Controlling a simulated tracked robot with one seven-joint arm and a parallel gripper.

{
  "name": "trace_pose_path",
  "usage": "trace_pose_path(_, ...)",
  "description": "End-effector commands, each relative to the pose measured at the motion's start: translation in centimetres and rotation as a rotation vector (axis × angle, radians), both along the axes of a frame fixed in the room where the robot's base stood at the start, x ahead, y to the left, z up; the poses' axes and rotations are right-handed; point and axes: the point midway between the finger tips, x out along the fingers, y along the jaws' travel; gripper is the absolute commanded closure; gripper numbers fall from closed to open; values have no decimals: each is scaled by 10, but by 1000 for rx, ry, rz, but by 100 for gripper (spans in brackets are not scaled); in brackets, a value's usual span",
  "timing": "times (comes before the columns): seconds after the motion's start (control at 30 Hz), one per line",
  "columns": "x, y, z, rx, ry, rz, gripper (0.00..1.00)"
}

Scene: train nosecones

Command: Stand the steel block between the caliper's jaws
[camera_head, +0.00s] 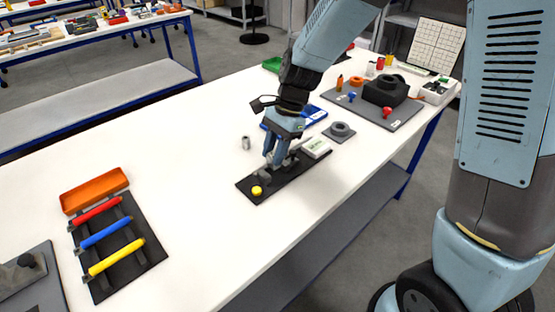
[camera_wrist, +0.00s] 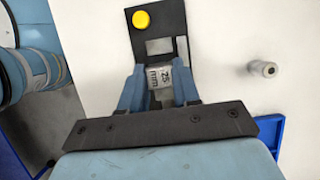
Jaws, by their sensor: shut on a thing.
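My gripper (camera_head: 271,160) is shut on the steel block, low over the black base plate (camera_head: 284,182). In the wrist view the steel block (camera_wrist: 160,74), marked "25 mm", sits between the fingers of my gripper (camera_wrist: 158,88). A grey caliper part (camera_wrist: 159,46) lies just beyond the block on the black plate (camera_wrist: 172,18). The yellow button (camera_head: 257,190) is at the plate's near end and also shows in the wrist view (camera_wrist: 141,20). A white readout box (camera_head: 316,147) is at the other end. My fingers hide most of the jaws, so I cannot tell whether the block touches them.
A small steel cylinder (camera_head: 246,143) stands left of the plate. A blue tray (camera_head: 312,115) lies behind my gripper, and a grey pad with a ring (camera_head: 340,131) to the right. White table between is clear.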

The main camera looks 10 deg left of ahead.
Motion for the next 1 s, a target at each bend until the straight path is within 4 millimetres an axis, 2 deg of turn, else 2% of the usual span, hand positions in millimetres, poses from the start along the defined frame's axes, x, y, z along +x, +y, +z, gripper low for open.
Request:
trace_pose_path(0.23, 1, -1, -30, -1, 2, 0, 100)
trace_pose_path(0.57, 2, -1, -33, 0, 0, -1, 100)
trace_pose_path(0.6, 2, -1, -34, 0, 0, -1, 68)
trace_pose_path(0.87, 2, -1, -33, -1, 1, -2, 43)
trace_pose_path(1.0, 2, -1, -33, -1, 1, -2, 43)
